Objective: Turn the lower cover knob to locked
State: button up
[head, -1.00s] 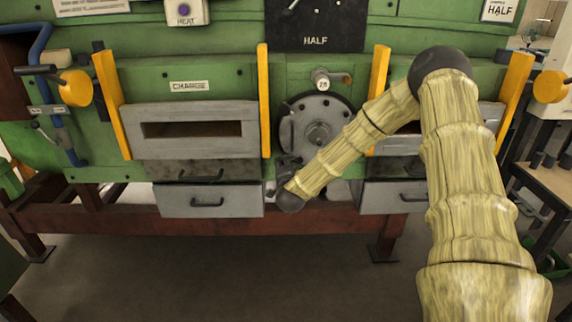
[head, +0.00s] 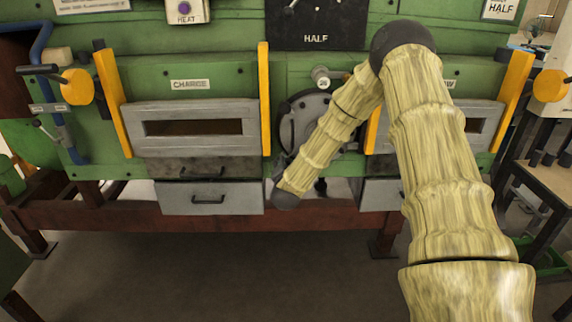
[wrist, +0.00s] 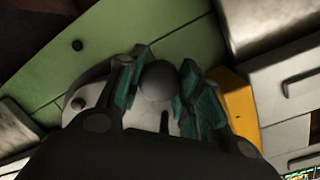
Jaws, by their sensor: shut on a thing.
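The round grey cover (head: 298,112) is on the green furnace front, between the two drawer fronts. My arm hides its right and lower parts in the head view. In the wrist view my gripper (wrist: 158,76) has its teal-padded fingers on both sides of a rounded dark grey knob (wrist: 158,84), shut on it. The knob sits in front of a pale round surface. In the head view my arm's elbow-like end is low by the cover's lower left, and the gripper and the lower knob are mostly hidden there. Any locked marking is not visible.
Yellow upright bars (head: 264,98) flank the cover. The CHARGE drawer front (head: 196,150) is at left, with a lower drawer (head: 207,200) beneath. A small numbered knob (head: 321,77) is above the cover. A red-brown frame rail (head: 130,216) runs below, with clear floor in front.

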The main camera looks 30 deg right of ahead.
jog(key=shift+s+a+f, duration=0.1)
jog(key=shift+s+f, duration=0.05)
jog(key=shift+f, duration=0.15)
jog(key=o, duration=1)
jog(key=shift+o, duration=0.3)
jog(key=shift+r, duration=0.1)
jog(key=v, duration=1.1)
jog(key=shift+s+a, duration=0.15)
jog(key=shift+s, duration=0.2)
jog(key=shift+r, duration=0.1)
